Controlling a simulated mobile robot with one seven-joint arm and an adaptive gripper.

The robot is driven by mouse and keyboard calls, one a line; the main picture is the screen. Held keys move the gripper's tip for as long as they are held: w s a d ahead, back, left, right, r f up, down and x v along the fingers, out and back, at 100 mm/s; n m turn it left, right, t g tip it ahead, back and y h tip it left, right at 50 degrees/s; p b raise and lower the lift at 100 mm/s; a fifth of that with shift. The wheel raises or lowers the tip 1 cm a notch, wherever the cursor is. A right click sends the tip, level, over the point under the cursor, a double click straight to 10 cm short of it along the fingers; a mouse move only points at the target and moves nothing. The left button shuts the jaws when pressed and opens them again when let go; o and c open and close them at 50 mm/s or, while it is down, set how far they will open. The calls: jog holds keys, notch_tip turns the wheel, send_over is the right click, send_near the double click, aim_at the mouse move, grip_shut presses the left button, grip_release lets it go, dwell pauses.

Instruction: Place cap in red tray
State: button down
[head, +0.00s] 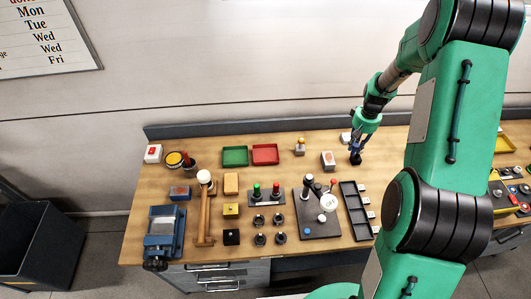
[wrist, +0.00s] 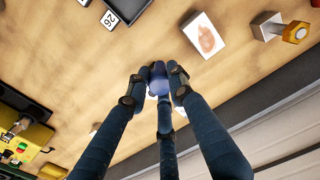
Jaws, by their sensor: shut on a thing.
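My gripper (head: 355,155) is near the back of the table, right of the middle. In the wrist view, its dark fingers (wrist: 156,88) are closed around a small blue piece, which looks like the cap (wrist: 158,75). The fingers hide part of the cap, and I cannot tell whether it touches the table. In the head view it is too small to make out. The red tray (head: 265,146) lies at the back of the table, well to the left of my gripper, and looks empty.
A green tray (head: 235,148) lies directly left of the red tray. A small box with a red picture (head: 328,160) and a post with an orange top (head: 299,147) stand between my gripper and the red tray. A dark compartment rack (head: 355,212) and a grey lever board (head: 315,225) are nearer the front.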

jog(key=s+a+n+p, duration=0.1)
jog(key=s+a+n, duration=0.2)
jog(key=a, duration=1.4)
jog(key=s+a+n, duration=0.2)
jog(key=a+n, duration=0.1)
jog(key=a, duration=1.4)
jog(key=shift+n, duration=0.3)
jog(key=shift+s+a+f, duration=0.1)
jog(key=shift+a+f, duration=0.05)
jog(key=shift+f, duration=0.7)
jog(key=shift+a+f, duration=0.2)
jog(key=shift+f, duration=0.6)
jog(key=shift+s+a+f, duration=0.1)
jog(key=shift+a+f, duration=0.05)
jog(key=shift+f, duration=0.7)
jog(key=shift+w, duration=0.15)
jog(key=p, duration=0.3)
send_near(265, 156)
jog(key=shift+w+d, duration=0.15)
jog(key=shift+f+p, duration=0.3)
jog(key=shift+f, duration=1.45)
jog(key=shift+f, duration=0.1)
